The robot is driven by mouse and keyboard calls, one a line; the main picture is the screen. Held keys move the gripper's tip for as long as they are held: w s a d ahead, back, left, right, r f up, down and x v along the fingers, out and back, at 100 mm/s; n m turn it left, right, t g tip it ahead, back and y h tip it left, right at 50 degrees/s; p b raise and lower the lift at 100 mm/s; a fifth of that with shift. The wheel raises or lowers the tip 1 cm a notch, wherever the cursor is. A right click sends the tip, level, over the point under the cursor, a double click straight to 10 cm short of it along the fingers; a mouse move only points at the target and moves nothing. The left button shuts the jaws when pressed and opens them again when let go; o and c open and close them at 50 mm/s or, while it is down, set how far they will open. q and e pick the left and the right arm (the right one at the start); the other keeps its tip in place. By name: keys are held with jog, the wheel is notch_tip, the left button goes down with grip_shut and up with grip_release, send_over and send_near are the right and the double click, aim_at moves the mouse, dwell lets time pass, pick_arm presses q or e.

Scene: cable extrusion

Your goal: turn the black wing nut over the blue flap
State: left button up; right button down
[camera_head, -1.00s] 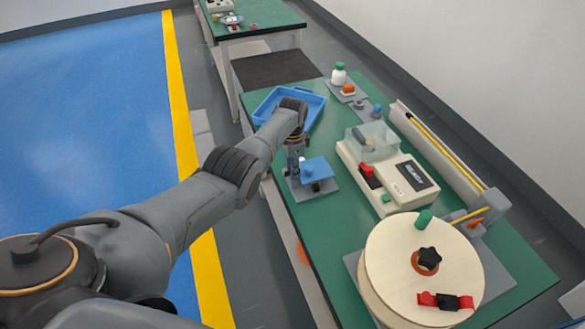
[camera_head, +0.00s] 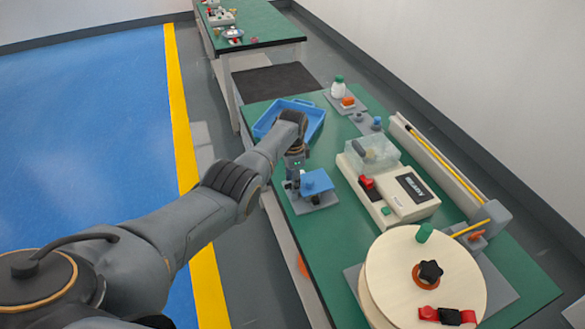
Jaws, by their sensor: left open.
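The blue flap (camera_head: 316,182) sits on a small grey base plate (camera_head: 322,200) near the left edge of the green bench. My left gripper (camera_head: 294,180) points down at the left side of this fixture, right beside the blue flap. It is open; its fingertips are small and partly merge with the dark parts there. I cannot make out the black wing nut, which is hidden or too small at the gripper. My right gripper is not in the view.
A blue tray (camera_head: 312,112) lies behind my left wrist. A cream machine (camera_head: 402,192) with a clear cover stands to the right of the flap. A large cream reel (camera_head: 395,275) fills the front of the green bench (camera_head: 335,250). A long channel (camera_head: 440,155) runs along the back.

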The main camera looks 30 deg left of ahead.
pick_arm(q)
notch_tip(320, 180, up, 12)
jog(key=shift+f, duration=0.25)
dwell(0.5)
